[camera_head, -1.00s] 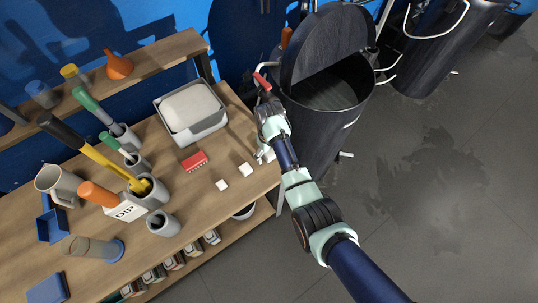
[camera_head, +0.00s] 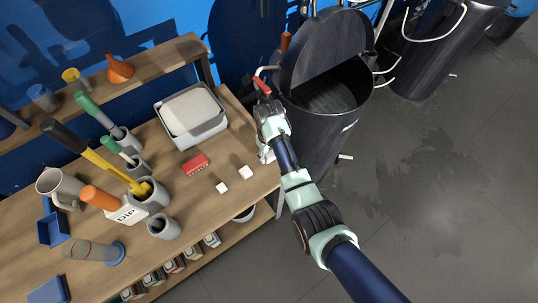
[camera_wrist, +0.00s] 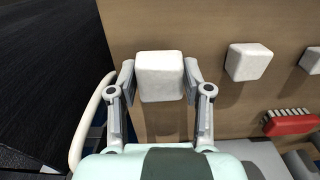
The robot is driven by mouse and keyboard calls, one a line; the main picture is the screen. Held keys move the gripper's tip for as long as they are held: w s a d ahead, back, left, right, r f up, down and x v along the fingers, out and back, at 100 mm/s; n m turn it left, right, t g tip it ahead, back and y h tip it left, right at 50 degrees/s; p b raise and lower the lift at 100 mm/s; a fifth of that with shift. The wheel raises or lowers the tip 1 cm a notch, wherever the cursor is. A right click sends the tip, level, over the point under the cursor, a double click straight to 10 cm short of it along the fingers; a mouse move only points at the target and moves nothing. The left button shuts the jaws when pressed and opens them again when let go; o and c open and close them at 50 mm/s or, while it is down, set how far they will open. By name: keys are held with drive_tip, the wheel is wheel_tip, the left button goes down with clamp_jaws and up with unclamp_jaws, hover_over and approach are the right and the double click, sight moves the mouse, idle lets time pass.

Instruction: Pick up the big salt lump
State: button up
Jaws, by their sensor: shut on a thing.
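The big salt lump (camera_wrist: 160,64) is a white, round-edged block between the two fingers of my gripper (camera_wrist: 160,80) in the wrist view. The fingers press on its left and right sides, so my gripper is shut on it. A dark shadow lies on the wood below it; I cannot tell how far it is above the table. In the head view my gripper (camera_head: 266,152) is over the right edge of the table, and the lump is mostly hidden there. Two other white lumps (camera_head: 246,172) (camera_head: 222,187) lie on the table to its left.
A red brush (camera_head: 195,164) and a grey tray (camera_head: 200,133) holding a large white block are on the wooden table (camera_head: 180,205). A black drum (camera_head: 345,115) with a raised lid stands close right of my gripper. Pots holding tools stand further left.

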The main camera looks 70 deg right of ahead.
wheel_tip(320, 180, up, 18)
drive_tip(key=p, duration=0.8)
drive_tip(key=shift+p, duration=0.3)
